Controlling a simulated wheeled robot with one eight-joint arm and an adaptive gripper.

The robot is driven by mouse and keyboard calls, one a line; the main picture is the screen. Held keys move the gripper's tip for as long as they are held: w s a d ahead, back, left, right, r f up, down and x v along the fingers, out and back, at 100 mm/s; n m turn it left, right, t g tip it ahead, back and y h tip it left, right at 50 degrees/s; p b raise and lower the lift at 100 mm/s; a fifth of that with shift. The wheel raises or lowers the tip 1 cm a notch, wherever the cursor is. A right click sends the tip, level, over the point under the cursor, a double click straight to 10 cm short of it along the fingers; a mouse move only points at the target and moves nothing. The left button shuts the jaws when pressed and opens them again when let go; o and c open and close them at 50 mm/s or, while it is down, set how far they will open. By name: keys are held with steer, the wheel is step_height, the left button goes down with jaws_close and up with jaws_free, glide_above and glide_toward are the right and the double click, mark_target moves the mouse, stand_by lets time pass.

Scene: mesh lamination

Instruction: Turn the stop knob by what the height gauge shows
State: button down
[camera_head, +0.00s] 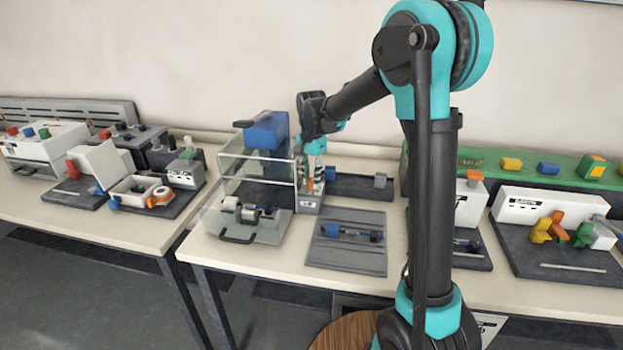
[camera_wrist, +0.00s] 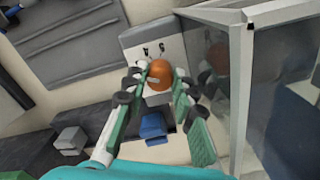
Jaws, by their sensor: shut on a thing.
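My gripper (camera_wrist: 160,82) is shut on an orange knob (camera_wrist: 159,73), one finger on each side of it, in the wrist view. The knob sits on a small light grey box (camera_wrist: 139,37) with small dark marks on its face. In the head view my gripper (camera_head: 312,172) points down at this grey box (camera_head: 309,204), just right of a clear-walled case. The fingers hide most of the knob there. I cannot make out a height gauge or its reading in either view.
The clear-walled case (camera_head: 228,183) with a blue block (camera_head: 266,131) on top stands close left of the gripper. A dark tray (camera_head: 352,186) lies behind right, with a blue block and a grey block (camera_head: 380,181). A grey board (camera_head: 345,259) lies in front.

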steer(key=n, duration=0.4)
steer(key=shift+n, duration=0.3)
steer(key=c, duration=1.5)
jaws_free()
